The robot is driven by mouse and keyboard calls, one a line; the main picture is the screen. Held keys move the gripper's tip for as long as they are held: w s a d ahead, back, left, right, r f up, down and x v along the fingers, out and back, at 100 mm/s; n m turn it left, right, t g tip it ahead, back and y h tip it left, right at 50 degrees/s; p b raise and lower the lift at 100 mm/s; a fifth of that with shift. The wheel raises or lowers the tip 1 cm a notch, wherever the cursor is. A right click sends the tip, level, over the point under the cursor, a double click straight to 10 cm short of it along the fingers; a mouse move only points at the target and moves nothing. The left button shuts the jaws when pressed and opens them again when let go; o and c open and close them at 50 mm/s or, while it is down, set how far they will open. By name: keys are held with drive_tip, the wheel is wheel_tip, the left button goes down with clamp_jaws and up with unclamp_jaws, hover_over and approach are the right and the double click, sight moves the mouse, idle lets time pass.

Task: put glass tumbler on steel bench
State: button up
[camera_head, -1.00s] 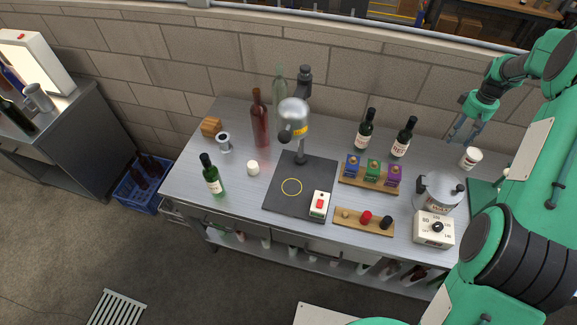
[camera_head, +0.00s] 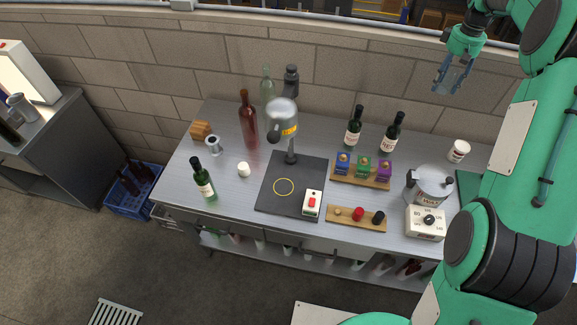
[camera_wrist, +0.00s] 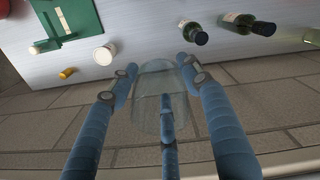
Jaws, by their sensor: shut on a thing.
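My gripper (camera_head: 452,76) is at the upper right of the head view, raised in front of the brick wall. Its blue fingers are shut around a clear glass tumbler (camera_wrist: 155,117), which fills the middle of the wrist view. In the head view the tumbler is hard to make out between the fingers. The steel bench (camera_head: 238,182) stands below and to the left of my gripper, with a grey metal top. The tumbler is held clear of the bench.
The bench holds several bottles, a capping stand (camera_head: 283,120), a rack with coloured boxes (camera_head: 360,178), a wooden strip with knobs (camera_head: 355,218), a lidded pot (camera_head: 429,187), a dial box (camera_head: 425,224) and a white cup (camera_head: 458,151). Bare bench shows around the green-glass bottle (camera_head: 203,180).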

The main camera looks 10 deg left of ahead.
drive_tip(key=w+a, duration=0.2)
drive_tip(key=a, duration=1)
drive_tip(key=w+a, duration=0.2)
drive_tip(key=a, duration=1)
drive_tip(key=s+a+n, duration=0.1)
drive_tip(key=s+a, duration=0.2)
drive_tip(key=a, duration=1.1)
drive_tip(key=s+a, duration=0.2)
drive_tip(key=a, duration=1.2)
drive_tip(key=s+a, duration=0.9)
drive_tip(key=a, duration=0.4)
drive_tip(key=s+a+n, duration=0.1)
drive_tip(key=s+a, duration=0.9)
drive_tip(key=a, duration=0.4)
drive_tip(key=s+a, duration=0.9)
drive_tip(key=a, duration=0.4)
wheel_tip(320, 180, down, 26)
drive_tip(key=shift+f+p, duration=0.15)
drive_tip(key=shift+p, duration=0.25)
drive_tip(key=shift+w+d, duration=0.1)
drive_tip(key=shift+f, duration=2.9)
